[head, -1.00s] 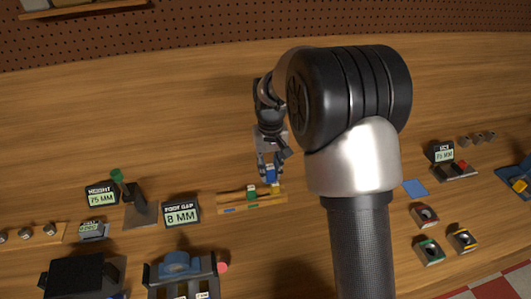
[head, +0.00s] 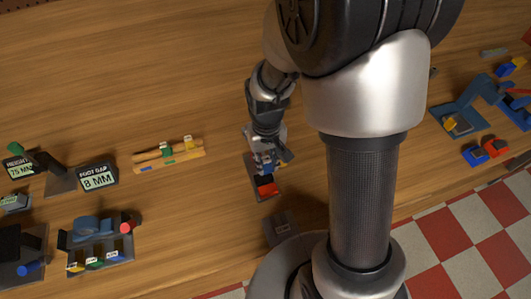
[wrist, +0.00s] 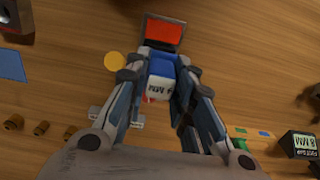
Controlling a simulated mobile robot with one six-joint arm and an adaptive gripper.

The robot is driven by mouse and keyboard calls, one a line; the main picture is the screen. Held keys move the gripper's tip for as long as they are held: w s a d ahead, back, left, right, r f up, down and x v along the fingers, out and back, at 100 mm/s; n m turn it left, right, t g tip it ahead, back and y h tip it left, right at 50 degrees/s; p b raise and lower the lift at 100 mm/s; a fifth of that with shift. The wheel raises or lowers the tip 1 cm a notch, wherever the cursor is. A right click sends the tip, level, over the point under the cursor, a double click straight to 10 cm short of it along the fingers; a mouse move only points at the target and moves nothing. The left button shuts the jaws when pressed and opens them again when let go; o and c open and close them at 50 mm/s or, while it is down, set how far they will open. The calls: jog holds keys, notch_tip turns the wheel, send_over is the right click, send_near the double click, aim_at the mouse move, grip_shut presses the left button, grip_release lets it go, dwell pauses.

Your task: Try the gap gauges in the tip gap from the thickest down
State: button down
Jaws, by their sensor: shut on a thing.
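My gripper (head: 266,158) is shut on the blue gauge (wrist: 160,66), which has a white label with partly readable "MM" lettering in the wrist view. The gripper and gauge are at the near edge of a dark tray (head: 256,176) with a red face, which shows past the gauge in the wrist view (wrist: 181,42). I cannot tell whether gauge and tray touch. A wooden rack (head: 185,155) holds a green gauge (head: 164,147) and a yellow gauge (head: 188,141). I cannot make out the tip gap.
A "foot gap 8 MM" sign (head: 98,178) stands left of the rack. A dark fixture with a blue arch (head: 88,226) is at lower left. A dark block (head: 280,229) is near my base. Blue fixtures (head: 474,94) stand at right. Wood behind the rack is clear.

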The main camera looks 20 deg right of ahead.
aim_at(266, 172)
jog(key=shift+a, duration=0.15)
jog(key=shift+f, duration=0.15)
jog(key=shift+f+b, duration=2.5)
jog(key=shift+f, duration=0.55)
jog(key=shift+f+b, duration=1.05)
jog(key=shift+f, duration=0.35)
jog(key=shift+r, duration=0.15)
jog(key=shift+r+p, duration=2.85)
jog(key=shift+r, duration=0.55)
jog(key=shift+w, duration=0.1)
